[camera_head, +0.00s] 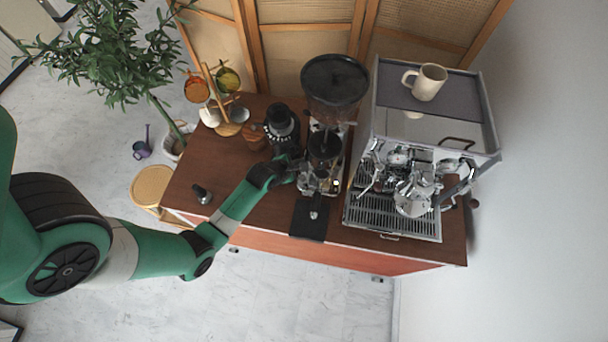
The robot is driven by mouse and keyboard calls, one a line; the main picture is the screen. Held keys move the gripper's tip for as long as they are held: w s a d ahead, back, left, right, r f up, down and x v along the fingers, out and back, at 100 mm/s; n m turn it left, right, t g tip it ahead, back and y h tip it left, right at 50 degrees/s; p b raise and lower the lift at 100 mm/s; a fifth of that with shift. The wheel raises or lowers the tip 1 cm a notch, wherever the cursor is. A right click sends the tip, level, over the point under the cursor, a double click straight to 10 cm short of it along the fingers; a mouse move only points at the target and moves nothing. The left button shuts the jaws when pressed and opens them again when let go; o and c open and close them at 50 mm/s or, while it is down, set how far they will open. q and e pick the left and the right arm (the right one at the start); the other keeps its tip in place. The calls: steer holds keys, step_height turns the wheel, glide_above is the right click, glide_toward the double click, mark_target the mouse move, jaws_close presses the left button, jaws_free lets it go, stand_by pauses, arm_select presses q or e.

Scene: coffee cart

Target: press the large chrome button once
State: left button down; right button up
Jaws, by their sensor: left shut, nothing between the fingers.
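My left arm reaches in from the left over the wooden cart (183,188). My left gripper (302,172) is shut and empty at the front left side of the coffee grinder (335,85). The grinder has a dark round hopper on top and chrome parts below. I cannot pick out the large chrome button for certain; the gripper and the clutter of shiny parts may hide it. I cannot tell whether the gripper touches the grinder. My right gripper is not in view.
A chrome espresso machine (420,125) with a cream mug (427,82) on top stands right of the grinder. A black mat (309,219) lies in front. A dark round device (280,124), a cup stand (228,128) and a tamper (202,194) stand to the left.

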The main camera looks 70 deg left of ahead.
mark_target(301, 180)
arm_select(q)
step_height(301, 180, down, 8)
steer(key=b, duration=0.8)
steer(key=shift+f, duration=0.4)
steer(key=shift+f, duration=0.15)
stand_by(1.2)
steer(key=shift+f+b, duration=0.3)
steer(key=shift+b, duration=0.1)
steer(key=shift+f+b, duration=0.3)
steer(key=shift+f, duration=0.15)
stand_by(0.5)
steer(key=shift+r+p, duration=0.9)
